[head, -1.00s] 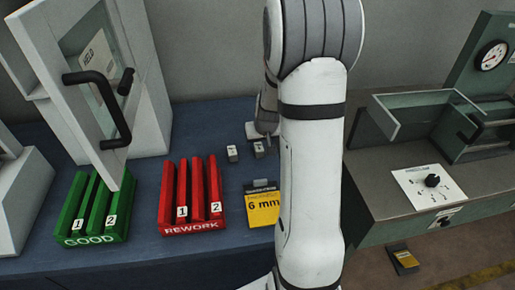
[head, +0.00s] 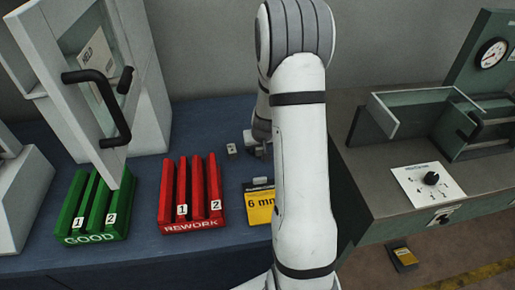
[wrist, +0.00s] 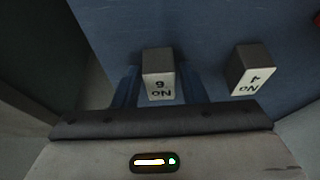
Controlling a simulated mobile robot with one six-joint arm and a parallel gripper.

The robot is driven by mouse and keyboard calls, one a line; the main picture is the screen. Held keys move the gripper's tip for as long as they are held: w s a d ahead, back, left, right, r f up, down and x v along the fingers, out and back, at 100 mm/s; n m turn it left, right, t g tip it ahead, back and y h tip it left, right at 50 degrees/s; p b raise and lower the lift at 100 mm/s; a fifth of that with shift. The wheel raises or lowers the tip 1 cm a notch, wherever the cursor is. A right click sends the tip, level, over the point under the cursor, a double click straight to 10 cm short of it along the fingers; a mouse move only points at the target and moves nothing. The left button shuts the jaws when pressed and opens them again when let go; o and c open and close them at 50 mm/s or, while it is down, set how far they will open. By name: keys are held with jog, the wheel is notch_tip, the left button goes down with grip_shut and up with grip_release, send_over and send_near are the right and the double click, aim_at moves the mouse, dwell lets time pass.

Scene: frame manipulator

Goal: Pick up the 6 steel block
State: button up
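The steel block marked No 6 (wrist: 158,74) stands on the blue bench top in the wrist view, its label upside down. My gripper (wrist: 160,86) has a finger on either side of this block, with what look like narrow gaps, so it seems open around it. A second steel block, marked No 1 (wrist: 252,70), stands to the right, outside the fingers. In the head view my gripper (head: 257,142) is low over the bench, partly behind my arm. One small block (head: 231,149) shows left of it; the No 6 block is mostly hidden there.
A red REWORK rack (head: 192,222), a green GOOD rack (head: 95,235) and a yellow 6 mm box (head: 259,207) stand along the front. A cabinet with an open door (head: 75,95) is at left. A grey bench (head: 380,190) with a dial panel is at right.

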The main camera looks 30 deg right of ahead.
grip_shut()
